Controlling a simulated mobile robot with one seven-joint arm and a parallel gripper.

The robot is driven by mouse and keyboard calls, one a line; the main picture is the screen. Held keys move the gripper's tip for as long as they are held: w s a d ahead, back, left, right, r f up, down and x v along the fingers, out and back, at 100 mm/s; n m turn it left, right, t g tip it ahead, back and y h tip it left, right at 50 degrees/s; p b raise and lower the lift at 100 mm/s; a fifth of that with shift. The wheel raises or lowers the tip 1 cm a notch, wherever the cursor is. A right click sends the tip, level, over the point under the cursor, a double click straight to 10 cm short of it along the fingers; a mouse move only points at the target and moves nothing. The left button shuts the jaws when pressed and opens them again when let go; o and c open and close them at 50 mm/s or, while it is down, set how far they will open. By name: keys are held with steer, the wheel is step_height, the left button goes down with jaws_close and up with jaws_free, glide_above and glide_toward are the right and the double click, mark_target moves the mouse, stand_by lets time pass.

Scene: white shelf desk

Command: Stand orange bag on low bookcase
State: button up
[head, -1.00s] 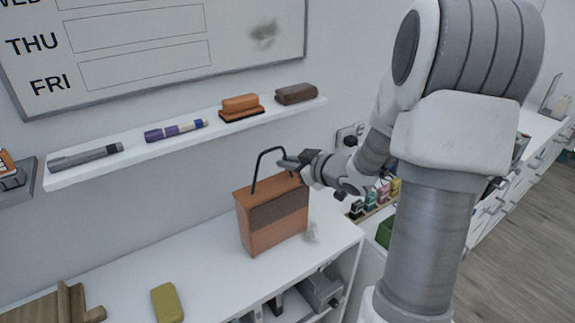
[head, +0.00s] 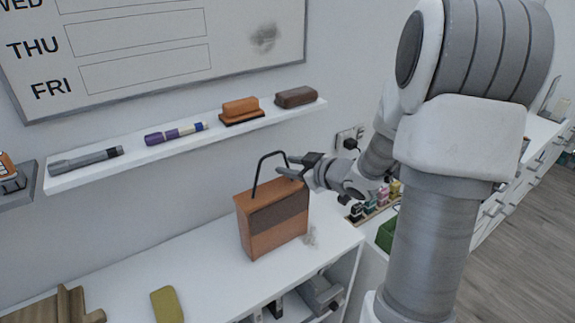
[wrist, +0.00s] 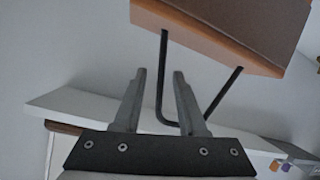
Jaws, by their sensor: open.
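The orange bag (head: 273,221) stands upright on the white top of the low bookcase (head: 208,262), near its right end. It has a brown band across its front and a thin dark handle (head: 257,170) standing up above it. My gripper (head: 288,166) is open at the upper right of the handle. In the wrist view the bag (wrist: 225,32) is at the top, and its handle (wrist: 163,85) reaches down to between and behind the open fingers (wrist: 160,78). Whether a finger touches the handle, I cannot tell.
A wall ledge (head: 190,142) behind holds markers and two erasers. A yellow-green object (head: 166,304) and a brown wooden piece (head: 62,303) lie on the bookcase top at left. Small bottles (head: 378,203) stand at right.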

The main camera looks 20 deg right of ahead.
steer(key=p+v, duration=0.1)
steer(key=v, duration=1)
steer(key=shift+p, duration=0.35)
